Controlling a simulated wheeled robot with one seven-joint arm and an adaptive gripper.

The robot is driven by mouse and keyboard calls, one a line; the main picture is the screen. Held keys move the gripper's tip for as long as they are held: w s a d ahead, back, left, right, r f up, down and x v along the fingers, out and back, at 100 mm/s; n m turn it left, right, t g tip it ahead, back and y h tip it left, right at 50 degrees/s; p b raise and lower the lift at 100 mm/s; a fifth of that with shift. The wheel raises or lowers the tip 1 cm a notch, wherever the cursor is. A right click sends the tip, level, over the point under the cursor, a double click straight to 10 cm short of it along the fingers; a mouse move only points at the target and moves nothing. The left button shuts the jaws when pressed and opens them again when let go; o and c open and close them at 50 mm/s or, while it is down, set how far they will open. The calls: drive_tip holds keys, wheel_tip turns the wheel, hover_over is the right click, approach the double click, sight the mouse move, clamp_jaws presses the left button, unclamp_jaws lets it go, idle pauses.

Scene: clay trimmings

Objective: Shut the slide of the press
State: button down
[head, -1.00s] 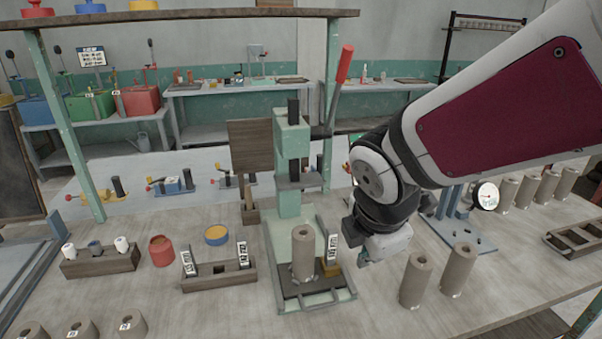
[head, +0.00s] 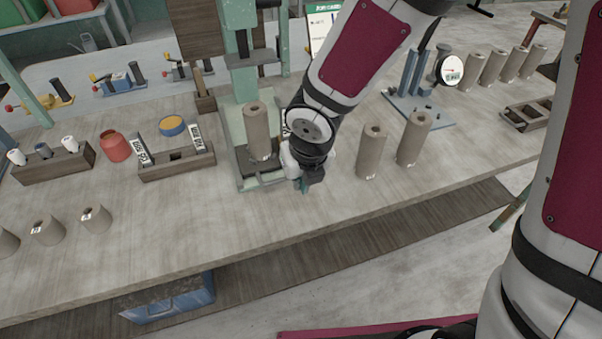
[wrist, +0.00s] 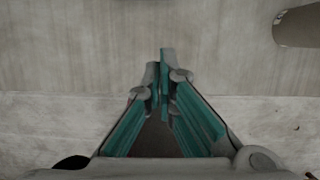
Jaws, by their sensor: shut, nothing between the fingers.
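The press (head: 238,45) is a pale green frame on the bench. Its slide (head: 243,158), a dark plate low in the base, sits forward of the column and carries an upright grey-brown hollow cylinder (head: 257,130). My wrist hides the slide's right side. My gripper (head: 305,186) is just right of the slide's front end, pointing down near the bench's front edge. I cannot tell whether it touches the base. In the wrist view, the teal fingers (wrist: 164,80) are shut with nothing between them, above bare bench top.
Two upright cylinders (head: 371,151) (head: 412,138) stand close right of my gripper; part of a cylinder (wrist: 296,24) shows in the wrist view. A wooden block with labels (head: 177,165) is left of the press.

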drive_tip(key=b+x, duration=0.3)
drive_tip(key=x, duration=0.4)
drive_tip(key=shift+f+b, duration=0.1)
drive_tip(key=shift+b, duration=0.3)
drive_tip(key=shift+w+a+p, duration=0.15)
drive_tip(key=shift+w, duration=0.4)
drive_tip(key=shift+w+a+p, duration=0.15)
drive_tip(key=shift+w+a, duration=0.05)
drive_tip(key=shift+w, duration=0.4)
drive_tip(key=shift+w+a+f, duration=0.1)
drive_tip(key=shift+w, duration=0.25)
drive_tip(key=shift+w+a+f, duration=0.15)
drive_tip(key=shift+w, duration=0.25)
